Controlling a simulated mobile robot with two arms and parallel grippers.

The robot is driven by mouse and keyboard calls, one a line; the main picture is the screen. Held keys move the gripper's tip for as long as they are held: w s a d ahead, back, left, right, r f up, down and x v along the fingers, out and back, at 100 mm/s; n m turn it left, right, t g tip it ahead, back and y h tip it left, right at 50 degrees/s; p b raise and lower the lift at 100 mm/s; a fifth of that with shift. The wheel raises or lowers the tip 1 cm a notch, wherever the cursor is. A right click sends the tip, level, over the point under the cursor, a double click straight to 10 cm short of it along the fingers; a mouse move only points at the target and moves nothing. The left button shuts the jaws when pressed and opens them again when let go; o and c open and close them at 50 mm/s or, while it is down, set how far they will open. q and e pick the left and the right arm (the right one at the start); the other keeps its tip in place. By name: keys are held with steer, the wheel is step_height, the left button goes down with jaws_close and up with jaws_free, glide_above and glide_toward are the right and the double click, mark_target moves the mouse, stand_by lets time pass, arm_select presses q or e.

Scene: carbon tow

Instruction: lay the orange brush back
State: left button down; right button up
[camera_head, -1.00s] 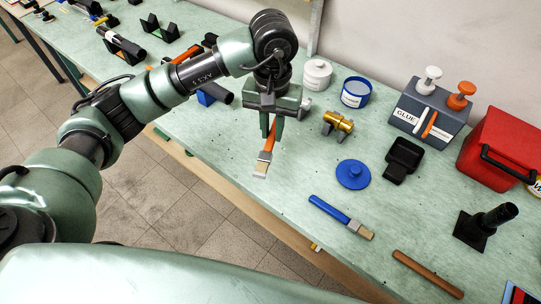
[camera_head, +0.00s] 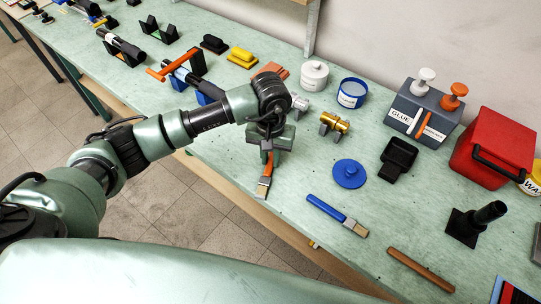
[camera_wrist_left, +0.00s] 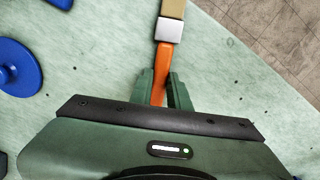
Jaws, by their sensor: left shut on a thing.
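The orange brush (camera_head: 265,182) has an orange handle, a grey metal collar and tan bristles. My left gripper (camera_head: 269,158) is shut on its handle near the table's front edge. In the left wrist view the brush (camera_wrist_left: 163,65) runs away from the fingers (camera_wrist_left: 164,92), bristles pointing away from the gripper. I cannot tell whether the brush touches the table. The blue brush (camera_head: 338,215) lies on the table to the right of it. My right gripper is not in view.
A blue lid (camera_head: 349,174) lies right of the gripper; it shows at the left in the wrist view (camera_wrist_left: 18,68). Behind stand a gold part (camera_head: 335,122), a white pot (camera_head: 314,74) and a blue tub (camera_head: 352,92). A brown stick (camera_head: 421,270) lies at front right.

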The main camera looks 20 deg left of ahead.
mark_target(271, 161)
arm_select(q)
steer(key=shift+f, duration=0.15)
steer(key=c, duration=1.3)
jaws_free()
steer(key=shift+c, duration=0.2)
steer(key=shift+r, duration=0.35)
step_height(271, 161, up, 12)
steer(key=b, duration=0.3)
steer(key=shift+f, duration=0.15)
